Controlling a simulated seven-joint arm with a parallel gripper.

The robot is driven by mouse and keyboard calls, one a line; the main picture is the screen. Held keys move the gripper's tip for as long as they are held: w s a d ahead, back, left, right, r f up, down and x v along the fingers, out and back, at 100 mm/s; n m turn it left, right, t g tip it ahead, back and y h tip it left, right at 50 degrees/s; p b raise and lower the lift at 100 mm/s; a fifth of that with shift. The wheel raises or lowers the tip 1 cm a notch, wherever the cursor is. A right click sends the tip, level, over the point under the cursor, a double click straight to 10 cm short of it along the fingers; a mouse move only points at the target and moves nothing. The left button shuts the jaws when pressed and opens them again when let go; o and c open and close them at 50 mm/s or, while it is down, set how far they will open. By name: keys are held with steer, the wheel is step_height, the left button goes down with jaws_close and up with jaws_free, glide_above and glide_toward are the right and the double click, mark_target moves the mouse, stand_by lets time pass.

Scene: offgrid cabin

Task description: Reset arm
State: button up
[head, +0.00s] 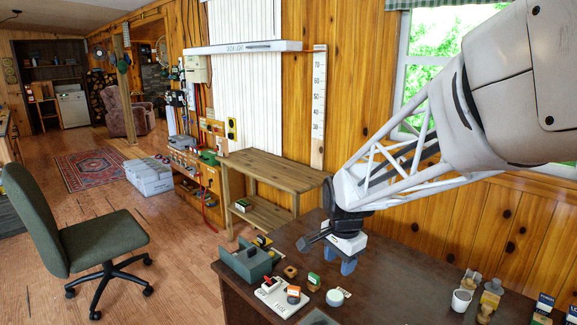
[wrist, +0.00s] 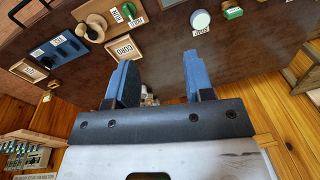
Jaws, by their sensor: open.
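My gripper (head: 346,258) is above the dark desk (head: 388,280) in the head view, with its blue fingers pointing down. The fingers also show in the wrist view (wrist: 158,65), spread apart with nothing held between them. The arm comes in from the upper right and bends down over the desk. A white round item (head: 336,297) lies on the desk just in front of the gripper, apart from it. It also shows in the wrist view (wrist: 200,20), beyond the right finger.
A grey bin (head: 247,262), a white switch board (head: 275,300) and small labelled blocks (head: 314,281) stand left of the gripper. A white mug (head: 461,302) and several small items stand at the right. A wooden bench (head: 265,166) and an office chair (head: 100,240) are beyond the desk.

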steer(key=s+d+r+n, duration=0.1)
steer(key=s+d+n, duration=0.1)
steer(key=s, duration=0.6)
steer(key=s+d+r+n+t, duration=0.1)
steer(key=s+d+r+n, duration=0.1)
steer(key=s+n, duration=0.3)
steer(key=s+d+r+n, duration=0.2)
steer(key=s+n, duration=0.1)
steer(key=s, duration=1)
steer(key=shift+d+n, duration=0.15)
steer(key=shift+n, duration=0.25)
stand_by(0.8)
